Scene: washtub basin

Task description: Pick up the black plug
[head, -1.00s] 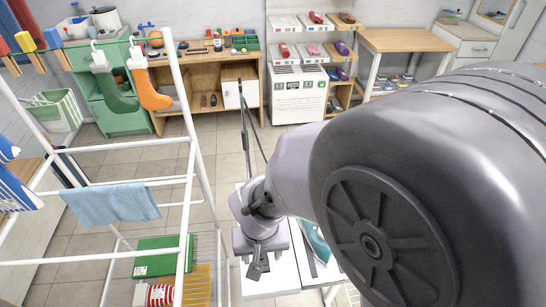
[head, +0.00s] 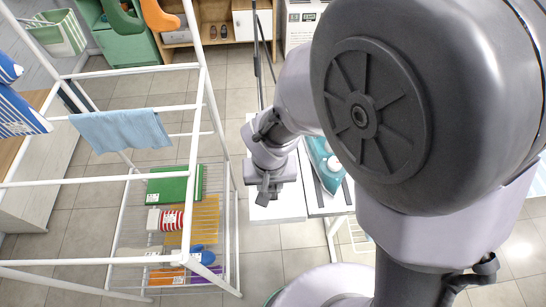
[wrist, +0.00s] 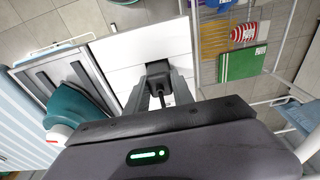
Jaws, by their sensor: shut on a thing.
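The black plug (wrist: 158,74) is between the two fingers of my gripper (wrist: 160,82) in the wrist view, with a short dark stub pointing back toward the wrist. My gripper is shut on it, over a white panelled surface (wrist: 124,62). In the head view my gripper (head: 266,188) points down over the same white surface (head: 284,210). The plug itself is hard to make out there against the dark fingers. I cannot tell whether the plug touches the white surface.
A teal iron (head: 322,163) lies on a grey board just right of the white surface. A white drying rack (head: 204,130) stands close on the left, with a blue cloth (head: 120,130), a green book (head: 173,183) and a red-striped item (head: 166,219). Tiled floor is open below.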

